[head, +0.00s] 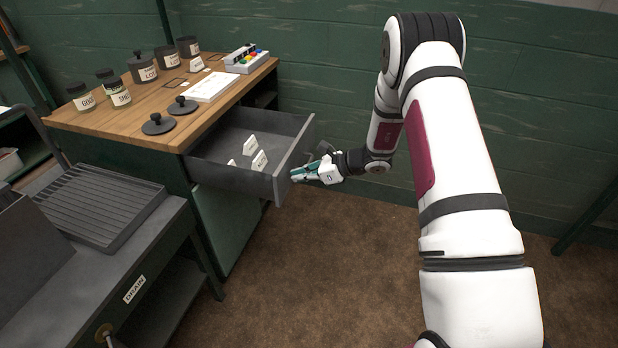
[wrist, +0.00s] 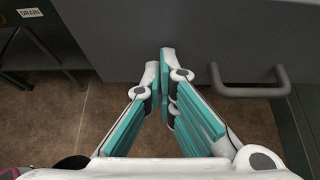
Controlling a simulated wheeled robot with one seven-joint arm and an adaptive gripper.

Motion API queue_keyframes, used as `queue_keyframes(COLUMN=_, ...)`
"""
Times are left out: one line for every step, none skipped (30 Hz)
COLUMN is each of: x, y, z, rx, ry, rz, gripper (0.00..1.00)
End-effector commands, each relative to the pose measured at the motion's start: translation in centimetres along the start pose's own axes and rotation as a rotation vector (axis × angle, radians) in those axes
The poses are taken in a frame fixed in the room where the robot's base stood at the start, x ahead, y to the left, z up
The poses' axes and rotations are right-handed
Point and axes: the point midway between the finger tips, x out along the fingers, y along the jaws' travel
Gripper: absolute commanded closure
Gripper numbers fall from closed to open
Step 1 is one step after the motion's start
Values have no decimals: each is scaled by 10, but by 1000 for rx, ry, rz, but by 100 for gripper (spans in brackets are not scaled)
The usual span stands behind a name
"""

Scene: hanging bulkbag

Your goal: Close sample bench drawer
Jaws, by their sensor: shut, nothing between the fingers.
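The sample bench drawer (head: 232,180) stands pulled out of the wooden-topped bench (head: 143,115) in the head view. Its inside shows several small white labelled cards. My gripper (head: 294,176) is shut and empty at the outer side of the drawer front (head: 293,160). In the wrist view my gripper (wrist: 165,62) has its fingertips together close to the grey drawer front (wrist: 120,40), left of the bar handle (wrist: 250,90). I cannot tell whether the tips touch the front.
Jars (head: 143,67), black lids (head: 158,124) and a white tray (head: 210,87) stand on the bench top. A grey sink unit with a ribbed drainboard (head: 100,205) and a DRAIN label (head: 134,289) is at the lower left. The brown floor (head: 320,270) before the drawer is clear.

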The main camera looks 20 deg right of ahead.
Motion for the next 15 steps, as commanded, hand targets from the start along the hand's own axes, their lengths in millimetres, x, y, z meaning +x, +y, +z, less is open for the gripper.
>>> queue_keyframes(x=1, y=0, z=0, rx=0, ry=0, rz=0, gripper=100)
queue_keyframes(x=1, y=0, z=0, rx=0, ry=0, rz=0, gripper=100)
queue_keyframes(x=1, y=0, z=0, rx=0, ry=0, rz=-1, gripper=100)
queue_keyframes(x=1, y=0, z=0, rx=0, ry=0, rz=0, gripper=100)
queue_keyframes(x=1, y=0, z=0, rx=0, ry=0, rz=0, gripper=100)
queue_keyframes(x=1, y=0, z=0, rx=0, ry=0, rz=0, gripper=100)
queue_keyframes(x=1, y=0, z=0, rx=0, ry=0, rz=0, gripper=100)
queue_keyframes(x=1, y=0, z=0, rx=0, ry=0, rz=0, gripper=100)
queue_keyframes(x=1, y=0, z=0, rx=0, ry=0, rz=0, gripper=100)
queue_keyframes(x=1, y=0, z=0, rx=0, ry=0, rz=0, gripper=100)
queue_keyframes(x=1, y=0, z=0, rx=0, ry=0, rz=0, gripper=100)
queue_keyframes(x=2, y=0, z=1, rx=0, ry=0, rz=0, gripper=100)
queue_keyframes(x=3, y=0, z=1, rx=-1, ry=0, rz=0, gripper=100)
queue_keyframes(x=4, y=0, z=2, rx=-1, ry=0, rz=0, gripper=100)
queue_keyframes(x=7, y=0, z=4, rx=-1, ry=-1, rz=1, gripper=100)
